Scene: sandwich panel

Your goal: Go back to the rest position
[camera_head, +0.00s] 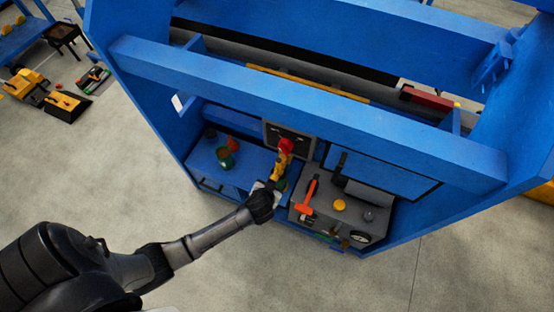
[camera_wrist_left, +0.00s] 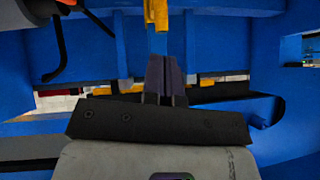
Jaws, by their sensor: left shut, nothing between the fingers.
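My left arm reaches in from the lower left in the head view. Its gripper (camera_head: 272,182) is at the front of the blue bench structure (camera_head: 300,95), beside a yellow-orange part with a red top (camera_head: 284,152). In the left wrist view the dark fingers (camera_wrist_left: 165,62) are together with nothing between them. A yellow piece (camera_wrist_left: 157,16) shows just beyond their tips; I cannot tell whether they touch it. The fingertips are partly hard to make out in the head view. My right gripper is in neither view.
A grey panel (camera_head: 323,212) right of the gripper carries an orange-handled tool (camera_head: 305,204), a yellow knob (camera_head: 339,204) and a gauge (camera_head: 360,237). A green container (camera_head: 225,158) stands on the blue shelf to the left. Concrete floor (camera_head: 105,185) is open at left.

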